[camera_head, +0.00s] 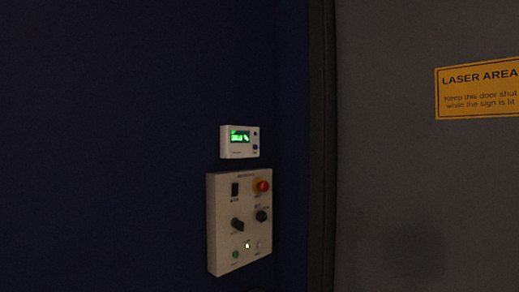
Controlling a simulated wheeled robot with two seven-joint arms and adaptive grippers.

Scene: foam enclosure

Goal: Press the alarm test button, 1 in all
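A white box with a lit green display (240,137) hangs on the dark blue wall. It has two small dark buttons (256,139) on its right side. Below it is a beige control panel (221,222). The panel carries a dark switch (235,189), a red mushroom button (263,186) on yellow, two dark knobs (237,224) and small lamps or buttons, one glowing white-green (248,245) and one dull green (235,255). The labels are too small to read, so I cannot tell which control is the alarm test button. Neither gripper is in view.
The dark blue wall (110,140) is bare at left. A dark vertical frame edge (322,140) separates it from a grey panel (400,190) at right. That panel bears a yellow "LASER AREA" sign (480,88). The space before the control panel looks clear.

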